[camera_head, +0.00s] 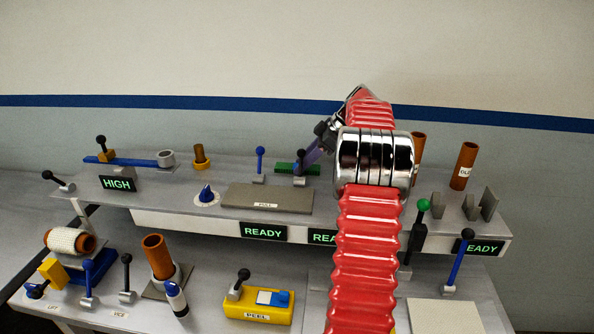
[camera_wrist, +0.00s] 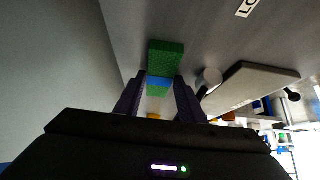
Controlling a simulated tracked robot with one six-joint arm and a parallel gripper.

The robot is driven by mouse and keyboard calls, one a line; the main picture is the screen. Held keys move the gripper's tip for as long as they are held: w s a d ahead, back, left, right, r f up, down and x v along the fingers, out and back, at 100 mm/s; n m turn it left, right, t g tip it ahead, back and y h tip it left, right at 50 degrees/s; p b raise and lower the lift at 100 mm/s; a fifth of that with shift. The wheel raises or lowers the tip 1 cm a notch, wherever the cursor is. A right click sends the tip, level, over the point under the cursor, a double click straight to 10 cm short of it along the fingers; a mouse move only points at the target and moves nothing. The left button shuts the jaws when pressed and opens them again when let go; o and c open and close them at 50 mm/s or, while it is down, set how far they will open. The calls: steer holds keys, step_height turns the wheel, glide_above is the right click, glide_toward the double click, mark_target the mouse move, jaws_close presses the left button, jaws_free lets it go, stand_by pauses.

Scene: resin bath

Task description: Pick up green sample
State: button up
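The green sample (camera_head: 290,168) is a green block lying on the upper shelf, partly hidden behind my gripper in the head view. In the wrist view the green sample (camera_wrist: 166,57) shows a bright blue band and more green past it, in line with the gap between my fingers. My gripper (camera_head: 300,158) reaches down to the sample from the right. In the wrist view my gripper (camera_wrist: 161,82) has its two dark fingers apart, one on each side of the sample. I see narrow gaps beside it; contact is unclear.
Small levers with blue (camera_head: 260,155) and black knobs stand close by. A grey pull plate (camera_head: 267,198) lies in front. Brown tubes (camera_head: 464,165) and grey upright plates (camera_head: 488,204) are to the right. A yellow peel box (camera_head: 258,306) is on the lower bench.

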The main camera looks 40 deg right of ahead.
steer(key=shift+c, duration=0.5)
steer(key=c, duration=0.6)
steer(key=shift+s+d+r, duration=0.2)
steer(key=shift+s+r, duration=0.05)
steer(key=shift+r, duration=0.1)
steer(key=s+d+r, duration=0.2)
steer(key=s, duration=0.1)
steer(key=s+d+r, duration=0.3)
steer(key=s, duration=0.1)
steer(key=s+d+r, duration=0.2)
steer(key=s+d, duration=0.1)
steer(key=shift+s+d+r, duration=0.15)
steer(key=shift+s, duration=0.1)
